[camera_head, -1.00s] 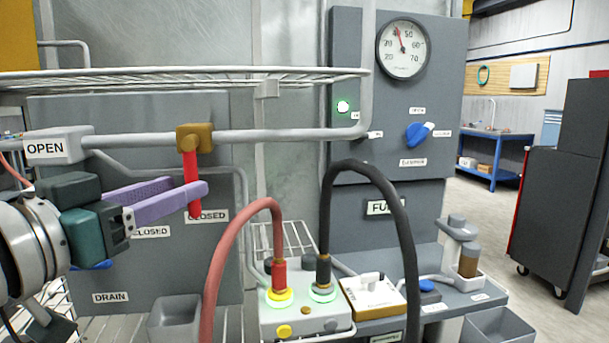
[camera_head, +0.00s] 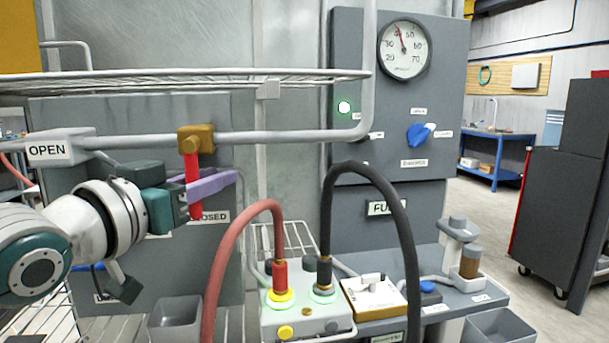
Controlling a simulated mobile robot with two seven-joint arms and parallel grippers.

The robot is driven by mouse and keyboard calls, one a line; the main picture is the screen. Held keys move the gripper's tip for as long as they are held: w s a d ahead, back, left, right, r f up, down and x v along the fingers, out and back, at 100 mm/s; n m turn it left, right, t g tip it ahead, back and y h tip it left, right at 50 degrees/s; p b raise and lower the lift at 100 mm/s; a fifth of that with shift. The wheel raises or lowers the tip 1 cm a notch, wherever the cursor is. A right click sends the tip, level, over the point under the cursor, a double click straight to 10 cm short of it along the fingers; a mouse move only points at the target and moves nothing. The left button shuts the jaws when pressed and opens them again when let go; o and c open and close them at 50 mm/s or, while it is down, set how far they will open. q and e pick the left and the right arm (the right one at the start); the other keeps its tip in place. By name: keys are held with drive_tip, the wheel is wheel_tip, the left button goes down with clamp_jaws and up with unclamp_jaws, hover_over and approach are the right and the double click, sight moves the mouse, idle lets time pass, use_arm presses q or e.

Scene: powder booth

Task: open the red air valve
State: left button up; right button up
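The red valve handle (camera_head: 194,186) hangs straight down from its brass body (camera_head: 196,138) on the grey pipe. Its lower end is beside a CLOSED label (camera_head: 215,217); an OPEN label (camera_head: 47,151) is to the left along the pipe. My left gripper (camera_head: 225,181), with purple fingers, reaches in from the left at the handle's height. The red handle shows in front of part of the fingers, which stick out to its right. I cannot tell whether they touch or grip it. My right gripper is not in view.
A wire shelf (camera_head: 190,80) runs above the pipe. A red hose (camera_head: 222,260) and a black hose (camera_head: 405,235) rise from a control box at lower centre. A pressure gauge (camera_head: 403,49) and a blue knob (camera_head: 420,133) are on the panel at right.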

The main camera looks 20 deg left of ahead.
use_arm(q)
clamp_jaws()
idle(1.0)
